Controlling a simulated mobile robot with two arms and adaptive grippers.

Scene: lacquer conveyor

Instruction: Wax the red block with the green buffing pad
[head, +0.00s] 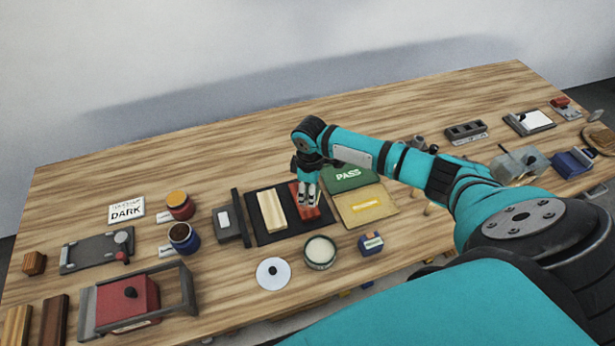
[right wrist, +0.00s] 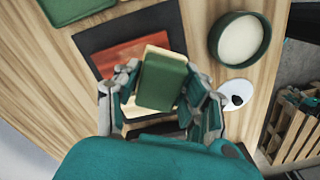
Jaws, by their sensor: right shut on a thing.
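The red block (head: 310,213) lies on the black mat (head: 262,238) beside a pale wood block (head: 271,210). My left gripper is not in view.
An open round tin of cream-coloured wax (head: 320,251) stands in front of the mat, near a white disc (head: 273,273) and a small blue box (head: 371,243). A green PASS panel (head: 347,176) and a yellow panel (head: 365,207) lie to the right.

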